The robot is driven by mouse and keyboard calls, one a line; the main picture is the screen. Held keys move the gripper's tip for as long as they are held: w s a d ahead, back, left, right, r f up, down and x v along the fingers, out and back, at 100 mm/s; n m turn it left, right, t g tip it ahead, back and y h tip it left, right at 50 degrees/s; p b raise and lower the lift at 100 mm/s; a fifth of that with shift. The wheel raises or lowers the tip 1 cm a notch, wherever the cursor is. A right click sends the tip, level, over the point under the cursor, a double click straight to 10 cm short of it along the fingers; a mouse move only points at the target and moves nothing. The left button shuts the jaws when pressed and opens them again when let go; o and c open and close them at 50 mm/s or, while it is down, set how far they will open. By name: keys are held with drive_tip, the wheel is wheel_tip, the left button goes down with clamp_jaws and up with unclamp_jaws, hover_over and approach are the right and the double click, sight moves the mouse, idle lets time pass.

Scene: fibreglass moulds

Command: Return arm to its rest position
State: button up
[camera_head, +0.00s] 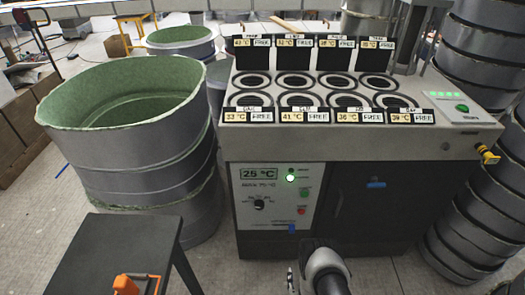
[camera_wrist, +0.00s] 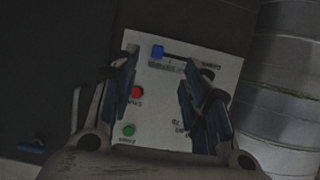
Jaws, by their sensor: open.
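My gripper (camera_wrist: 160,85) shows in the wrist view with its two dark blue-padded fingers spread apart and nothing between them. It faces the white control panel (camera_wrist: 165,105) of the machine, which appears upside down there. A red button (camera_wrist: 138,93), a green button (camera_wrist: 128,130) and a blue part (camera_wrist: 157,52) show on the panel between and beside the fingers. I cannot tell the exact distance to the panel. In the head view, my arm rises from the bottom edge in front of the machine, below the control panel (camera_head: 277,190).
The machine's top (camera_head: 470,120) carries several round openings with temperature labels. A large green-lined mould (camera_head: 130,150) stands at left. A dark table (camera_head: 105,240) with an orange tool (camera_head: 125,285) is at front left. Stacked grey moulds (camera_head: 480,60) stand at right.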

drive_tip(key=w+r+g, duration=0.2)
drive_tip(key=w+r, duration=1.3)
drive_tip(key=w, duration=0.1)
wheel_tip(320, 180, up, 21)
drive_tip(key=w+g, duration=0.2)
drive_tip(key=s+r+g, duration=0.2)
drive_tip(key=s+r, duration=1.4)
drive_tip(key=r, duration=0.3)
drive_tip(key=s+r+g, duration=0.1)
drive_tip(key=s+r, duration=0.1)
drive_tip(key=s, duration=0.9)
drive_tip(key=s+r+g, duration=0.2)
drive_tip(key=s+r, duration=0.1)
drive_tip(key=s, duration=0.9)
